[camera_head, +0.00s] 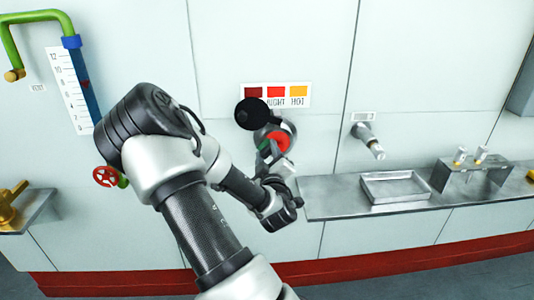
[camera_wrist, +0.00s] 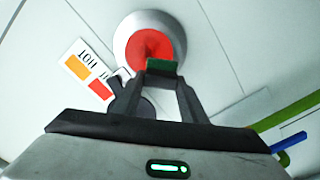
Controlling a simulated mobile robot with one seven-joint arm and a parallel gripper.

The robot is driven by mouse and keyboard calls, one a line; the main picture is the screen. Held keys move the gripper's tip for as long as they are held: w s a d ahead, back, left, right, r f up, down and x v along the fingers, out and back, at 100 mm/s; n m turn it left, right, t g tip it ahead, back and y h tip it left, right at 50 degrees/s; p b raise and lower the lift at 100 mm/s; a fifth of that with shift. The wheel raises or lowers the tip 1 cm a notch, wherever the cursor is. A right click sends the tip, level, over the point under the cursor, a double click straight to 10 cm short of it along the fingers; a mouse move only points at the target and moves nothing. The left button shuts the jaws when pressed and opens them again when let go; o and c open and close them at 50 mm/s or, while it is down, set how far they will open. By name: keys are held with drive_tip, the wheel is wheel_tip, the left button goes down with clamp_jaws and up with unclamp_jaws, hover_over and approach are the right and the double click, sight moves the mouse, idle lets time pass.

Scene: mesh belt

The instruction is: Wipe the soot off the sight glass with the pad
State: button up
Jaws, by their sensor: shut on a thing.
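The sight glass (camera_head: 282,141) is a red disc in a round grey metal ring on the white wall. In the wrist view the sight glass (camera_wrist: 143,42) lies just beyond my fingertips. Its red face looks uneven and darker toward the middle; I cannot tell soot from shading. My gripper (camera_wrist: 163,76) is shut on a small green pad (camera_wrist: 163,67), which overlaps the lower edge of the red face. The pad (camera_head: 264,145) also shows at the glass's left side in the head view. Whether the pad touches the glass I cannot tell.
A black round cover (camera_head: 251,113) sits up and left of the glass, close to my gripper. A colour label (camera_head: 275,95) is above. A steel shelf (camera_head: 336,199) with a shallow tray (camera_head: 364,190) juts out at right, below a wall spout (camera_head: 367,138).

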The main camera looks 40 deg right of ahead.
drive_tip(key=shift+x, duration=1)
drive_tip(key=shift+s+d, duration=0.1)
drive_tip(key=shift+s+d+b, duration=0.5)
drive_tip(key=shift+s+d, duration=0.05)
drive_tip(key=shift+d, duration=0.4)
drive_tip(key=shift+s+d+b, duration=0.55)
drive_tip(key=shift+s+d, duration=0.05)
drive_tip(key=shift+d, duration=0.35)
drive_tip(key=shift+s+d+b, duration=0.5)
drive_tip(key=shift+s+d, duration=0.05)
drive_tip(key=shift+d, duration=0.4)
drive_tip(key=shift+a, duration=0.1)
drive_tip(key=shift+w+a+b, duration=0.25)
drive_tip(key=shift+w+a, duration=0.35)
drive_tip(key=shift+a, duration=0.4)
drive_tip(key=shift+w+a+b, duration=0.2)
drive_tip(key=shift+w+a, duration=0.45)
drive_tip(key=shift+a, duration=0.35)
drive_tip(key=shift+w+a+b, duration=0.25)
drive_tip(key=shift+w+a, duration=0.35)
drive_tip(key=shift+a, duration=0.35)
